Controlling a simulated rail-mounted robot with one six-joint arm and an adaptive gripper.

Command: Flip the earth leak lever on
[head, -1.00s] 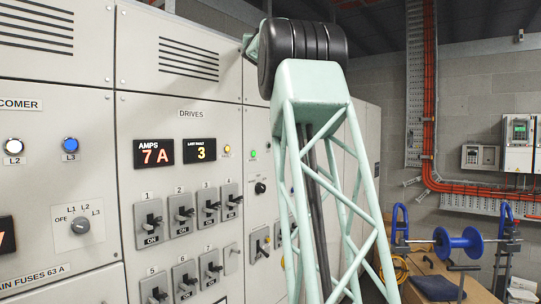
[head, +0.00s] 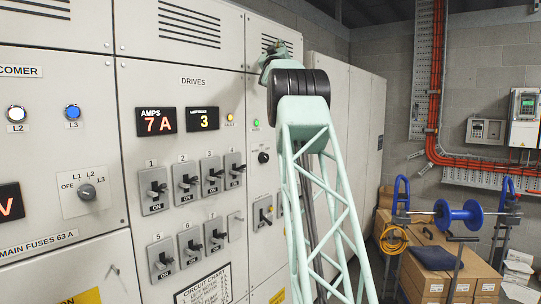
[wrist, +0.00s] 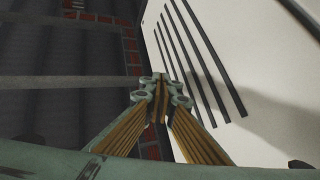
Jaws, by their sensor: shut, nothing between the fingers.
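Several black levers on grey plates sit in the drives panel, such as lever 1 (head: 156,190). Another lever (head: 263,213) stands on the column to their right, partly beside my arm. No earth leak label is readable, so I cannot tell which lever is the earth leak one. My gripper (wrist: 162,84) is shut and empty in the wrist view, beside a pale panel with dark vent slots (wrist: 205,65). In the head view my arm rises in front of the right column and hides part of it; the fingertips cannot be made out there.
A black knob (head: 263,157) and a green lamp (head: 256,123) sit above the right-hand lever. A rotary switch (head: 87,192) is at left. Blue cable reel (head: 457,215) and cardboard boxes (head: 425,275) stand at the right. The space before the drives panel is clear.

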